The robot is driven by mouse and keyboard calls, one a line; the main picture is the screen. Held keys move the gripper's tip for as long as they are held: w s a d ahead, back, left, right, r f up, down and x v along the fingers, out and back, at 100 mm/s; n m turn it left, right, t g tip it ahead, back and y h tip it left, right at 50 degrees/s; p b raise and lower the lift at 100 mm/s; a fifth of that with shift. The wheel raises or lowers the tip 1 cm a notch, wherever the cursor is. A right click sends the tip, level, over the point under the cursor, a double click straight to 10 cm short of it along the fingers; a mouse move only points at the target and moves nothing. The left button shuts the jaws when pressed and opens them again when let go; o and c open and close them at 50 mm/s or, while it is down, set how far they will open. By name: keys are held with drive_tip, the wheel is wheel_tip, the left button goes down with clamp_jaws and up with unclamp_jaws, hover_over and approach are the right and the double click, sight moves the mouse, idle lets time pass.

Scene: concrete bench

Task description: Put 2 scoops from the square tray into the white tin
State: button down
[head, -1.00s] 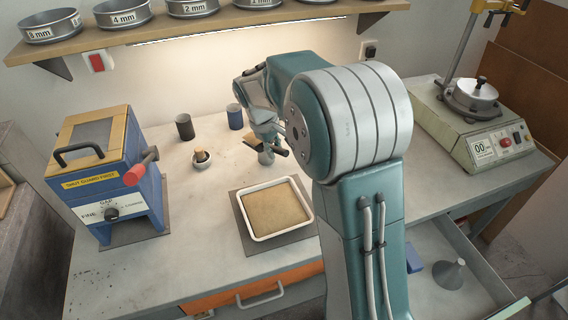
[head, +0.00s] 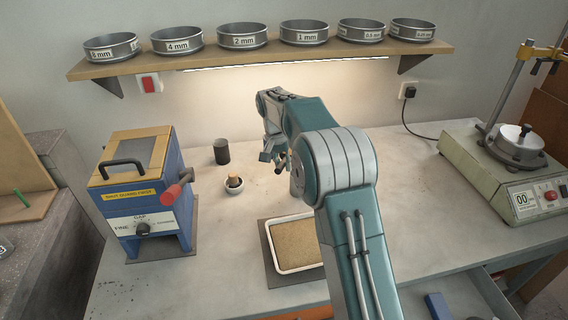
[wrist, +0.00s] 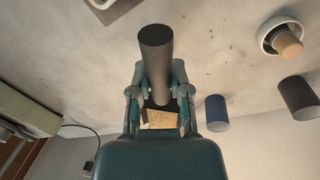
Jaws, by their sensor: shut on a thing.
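The square tray (head: 270,255), white-rimmed and filled with tan grains, lies on the bench, its right side hidden by my arm. My gripper (head: 272,155) is above the bench behind the tray. In the wrist view, my gripper (wrist: 158,85) is shut on a dark grey cylinder (wrist: 155,45); I cannot tell whether this is a scoop's handle. A tan speckled piece (wrist: 163,119) shows between the fingers.
A black tin (head: 221,151), a mortar with pestle (head: 234,184) and a blue mill (head: 145,195) stand to the left. A blue tin (wrist: 217,112) shows in the wrist view. A shelf of sieves (head: 260,55) runs above; a machine (head: 505,170) stands right.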

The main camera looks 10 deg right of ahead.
wheel_tip(320, 180, down, 5)
drive_tip(key=s+d+t+y, duration=0.1)
drive_tip(key=d+t+y, duration=0.2)
drive_tip(key=t+y, duration=0.8)
drive_tip(key=shift+s+f+t+y, duration=0.15)
drive_tip(key=shift+s+t+y, duration=0.2)
drive_tip(key=shift+y, duration=4.25)
drive_tip(key=shift+w+a+r+g+h, duration=0.4)
drive_tip(key=shift+r+g+h, duration=0.6)
drive_tip(key=shift+g+h, duration=1.75)
drive_tip(key=shift+w+a+r+g+h, duration=0.15)
drive_tip(key=shift+a+r+g+h, duration=0.75)
drive_tip(key=shift+h, duration=3.3)
drive_tip(key=shift+w+a+r+g+h, duration=0.25)
drive_tip(key=shift+r+g+h, duration=0.9)
drive_tip(key=shift+g+h, duration=1.75)
